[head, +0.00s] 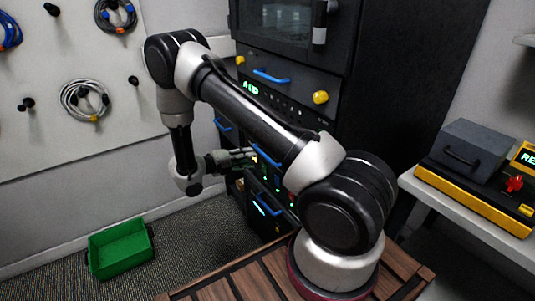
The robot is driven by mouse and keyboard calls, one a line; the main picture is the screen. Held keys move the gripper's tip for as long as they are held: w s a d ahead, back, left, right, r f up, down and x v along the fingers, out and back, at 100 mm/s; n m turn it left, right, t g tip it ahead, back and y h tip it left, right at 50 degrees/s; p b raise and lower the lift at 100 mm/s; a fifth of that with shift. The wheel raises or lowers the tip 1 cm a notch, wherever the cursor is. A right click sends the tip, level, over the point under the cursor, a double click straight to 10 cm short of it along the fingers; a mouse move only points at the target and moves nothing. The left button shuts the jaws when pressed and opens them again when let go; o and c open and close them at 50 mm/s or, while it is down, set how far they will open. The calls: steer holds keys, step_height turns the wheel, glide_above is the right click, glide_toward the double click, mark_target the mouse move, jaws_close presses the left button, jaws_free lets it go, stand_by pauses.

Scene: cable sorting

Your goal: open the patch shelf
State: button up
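The dark equipment rack (410,95) stands behind my arm and holds several units with blue handles. An upper panel has a blue handle (271,76) between two yellow knobs, and looks closed. Lower units show another blue handle (266,155) and a bottom blue handle (267,205). No label is readable, so I cannot tell which unit is the patch shelf. My gripper (246,157) points right at the lower rack front, close to the middle handle. Its fingers are small and dark here, and contact cannot be made out. My arm hides part of the rack front.
A green bin (121,249) sits on the carpet at the lower left. Coiled cables, such as a grey one (84,100), hang on the wall pegs. A bench (465,220) at right carries a grey box (468,148) and a red switch (514,184).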

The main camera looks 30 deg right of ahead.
steer(key=shift+n, duration=0.6)
steer(key=x, duration=0.7)
steer(key=shift+d+r, duration=0.1)
steer(key=shift+d, duration=0.35)
steer(key=shift+c, duration=0.2)
steer(key=shift+s, duration=0.1)
jaws_close()
